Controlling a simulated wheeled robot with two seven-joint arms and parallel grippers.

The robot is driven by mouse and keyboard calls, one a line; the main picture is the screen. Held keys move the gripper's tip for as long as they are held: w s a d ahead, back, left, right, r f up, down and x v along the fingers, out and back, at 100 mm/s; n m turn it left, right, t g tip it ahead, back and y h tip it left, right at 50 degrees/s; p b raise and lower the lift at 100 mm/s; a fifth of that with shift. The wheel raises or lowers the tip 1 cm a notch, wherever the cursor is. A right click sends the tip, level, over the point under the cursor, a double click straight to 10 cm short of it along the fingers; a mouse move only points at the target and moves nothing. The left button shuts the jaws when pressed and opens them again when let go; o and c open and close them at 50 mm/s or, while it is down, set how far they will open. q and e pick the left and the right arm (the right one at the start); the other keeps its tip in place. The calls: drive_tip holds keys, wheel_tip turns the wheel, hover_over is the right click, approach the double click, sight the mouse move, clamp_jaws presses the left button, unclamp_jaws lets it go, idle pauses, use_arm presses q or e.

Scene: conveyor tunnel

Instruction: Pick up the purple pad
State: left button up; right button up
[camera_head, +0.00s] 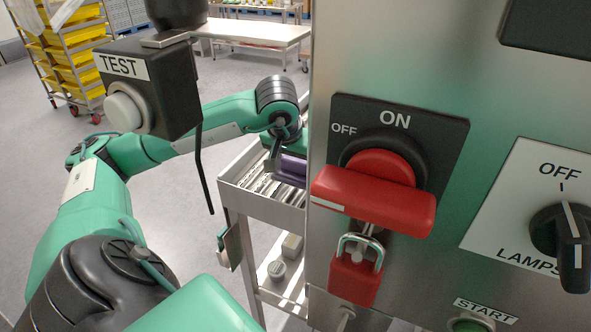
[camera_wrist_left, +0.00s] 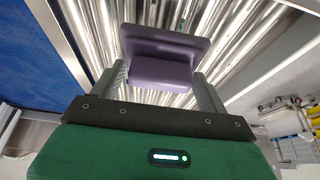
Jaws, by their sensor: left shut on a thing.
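The purple pad (camera_wrist_left: 160,72) is between the two fingers of my left gripper (camera_wrist_left: 160,95) in the left wrist view. The fingers are shut on it, one at each side, and metal rollers show behind it. In the head view a part of the purple pad (camera_head: 292,169) shows at the roller conveyor, beside the steel panel. My left gripper (camera_head: 287,155) is there too, partly hidden behind the panel's edge. I cannot tell whether the pad touches the rollers. My right gripper is not in view.
A steel control panel (camera_head: 440,60) fills the right side, with a red ON/OFF switch (camera_head: 375,190) and a red padlock (camera_head: 355,277). A TEST button box (camera_head: 150,90) stands at the left front. A rack of yellow trays (camera_head: 75,50) stands farther back on open floor.

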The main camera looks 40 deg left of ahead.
use_arm(q)
wheel_tip(320, 180, up, 17)
drive_tip(key=p, duration=0.1)
idle(0.5)
drive_tip(key=shift+f, duration=0.1)
